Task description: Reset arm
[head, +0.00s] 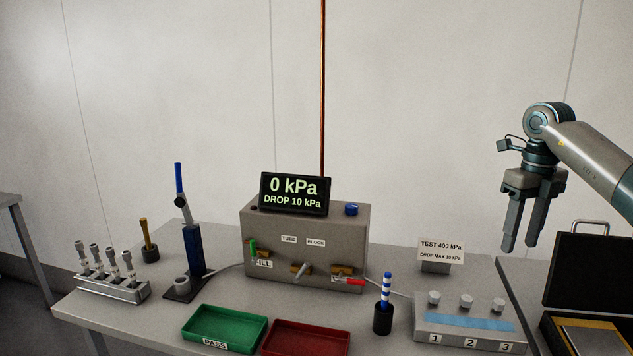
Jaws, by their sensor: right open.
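My right gripper (522,243) hangs at the right of the head view with its fingers pointing down. It is open and empty, in the air above the bench's right end and near the open black case. Its arm comes in from the right edge. My left gripper does not show in this view.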

